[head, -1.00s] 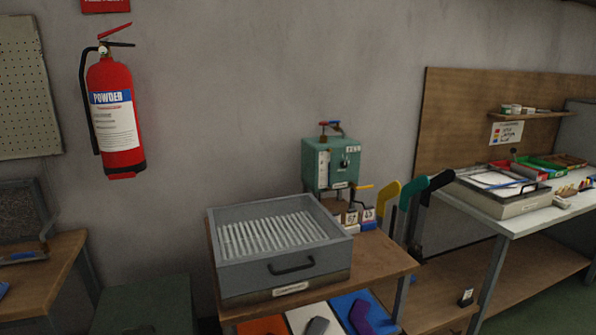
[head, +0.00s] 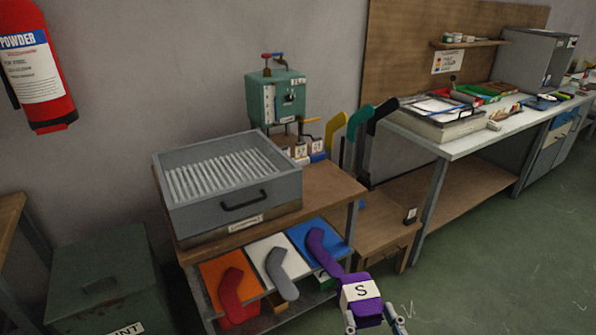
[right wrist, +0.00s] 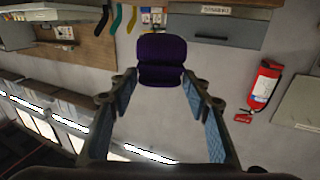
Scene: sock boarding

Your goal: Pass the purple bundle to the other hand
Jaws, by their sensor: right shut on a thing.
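The purple bundle (head: 363,311), with a white band marked S, is at the bottom of the head view. My right gripper (head: 375,322) is shut on it and holds it in front of the bench. In the right wrist view the bundle (right wrist: 161,58) sits at the fingertips of my right gripper (right wrist: 160,88), with its dark purple folds facing the camera. My left gripper is not in view.
A wooden bench (head: 330,195) carries a grey ribbed tray (head: 288,190). Below it, red, grey and purple sock shapes lie on coloured panels, the purple one (head: 322,250) near the bundle. A white table (head: 470,140) stands at right; the green floor (head: 480,270) is clear.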

